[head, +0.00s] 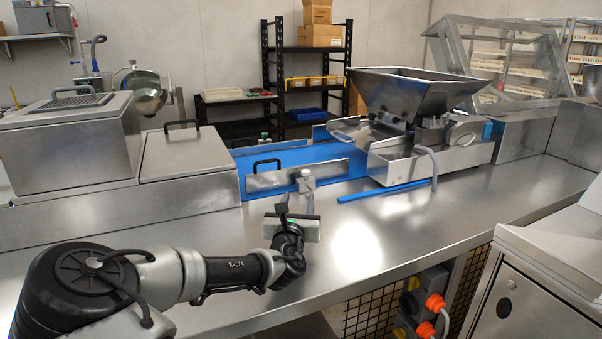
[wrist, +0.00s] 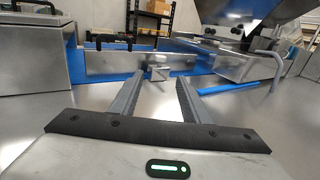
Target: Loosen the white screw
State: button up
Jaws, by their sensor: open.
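A small pale knob-like piece, likely the white screw (head: 306,180), stands at the front of a metal guide plate (head: 270,182) beside the blue conveyor belt (head: 325,156). In the wrist view the pale piece (wrist: 157,73) shows between the fingertips, beyond them and in front of the guide plate (wrist: 112,67). My gripper (head: 296,205) is open and empty, just on the near side of the pale piece, above the steel table. In the wrist view my gripper (wrist: 161,77) points at it with both fingers spread. I cannot tell its exact gap from the piece.
A steel hopper machine (head: 410,95) stands right of the belt, with a blue strip (head: 383,191) before it. Steel boxes (head: 185,155) stand to the left. A black handle (head: 265,164) rises behind the guide plate.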

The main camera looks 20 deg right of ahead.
aim_at(306, 174)
jog(key=x, duration=1.6)
jog(key=shift+w+d, duration=0.2)
jog(key=c, duration=1)
